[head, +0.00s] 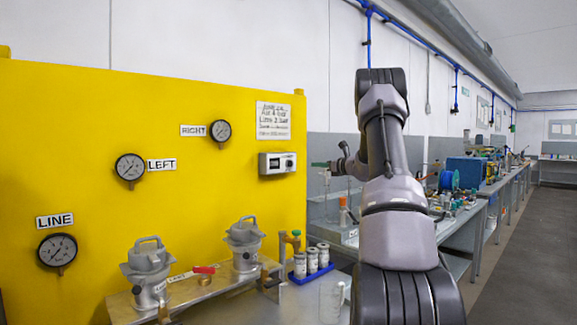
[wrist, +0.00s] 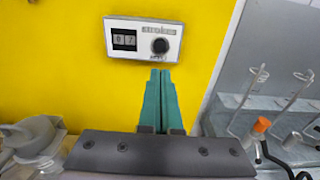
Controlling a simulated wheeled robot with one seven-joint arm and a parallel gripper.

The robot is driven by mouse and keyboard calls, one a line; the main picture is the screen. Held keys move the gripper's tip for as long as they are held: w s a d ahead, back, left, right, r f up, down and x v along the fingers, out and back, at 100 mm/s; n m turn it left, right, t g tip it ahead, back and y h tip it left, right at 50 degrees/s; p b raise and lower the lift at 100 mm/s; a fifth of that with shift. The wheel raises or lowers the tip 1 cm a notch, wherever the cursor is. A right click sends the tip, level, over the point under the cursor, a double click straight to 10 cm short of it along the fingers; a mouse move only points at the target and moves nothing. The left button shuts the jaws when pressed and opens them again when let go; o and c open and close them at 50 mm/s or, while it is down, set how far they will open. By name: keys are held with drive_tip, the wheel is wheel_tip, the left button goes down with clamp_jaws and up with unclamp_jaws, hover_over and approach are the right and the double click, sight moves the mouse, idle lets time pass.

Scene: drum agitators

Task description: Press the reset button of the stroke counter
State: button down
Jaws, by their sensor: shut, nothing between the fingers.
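The stroke counter (head: 278,163) is a small light-grey box on the yellow panel, below a paper sign in the head view. In the wrist view the counter (wrist: 143,40) shows a two-digit window on its left. Its round black reset button (wrist: 160,46) is on its right, with small lettering under it. My gripper (wrist: 160,72) has green fingers, shut together and empty. In the wrist picture its tips appear just below the button; I cannot tell whether they touch the box. In the head view the gripper (head: 322,164) is right of the counter, apart from it.
Gauges marked LINE (head: 57,250), LEFT (head: 130,167) and RIGHT (head: 221,131) are on the yellow panel (head: 90,110). Two grey metal units (head: 148,268) stand on the bench below. A blue rack (head: 312,264) holds white canisters. Glassware (wrist: 285,100) stands at right in the wrist view.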

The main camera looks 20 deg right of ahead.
sight(290, 163)
drive_tip(key=shift+w, duration=0.1)
drive_tip(key=x, duration=1.3)
drive_tip(key=shift+w+a+f, duration=0.1)
drive_tip(key=shift+w, duration=0.35)
drive_tip(key=shift+a, duration=0.1)
drive_tip(key=shift+w+a, duration=0.1)
drive_tip(key=shift+w, duration=0.2)
drive_tip(key=shift+w+a, duration=0.2)
drive_tip(key=shift+w, duration=0.2)
drive_tip(key=shift+a, duration=0.2)
drive_tip(key=shift+s+d, duration=0.25)
drive_tip(key=shift+d, duration=0.05)
drive_tip(key=v, duration=1.4)
drive_tip(key=shift+d, duration=0.4)
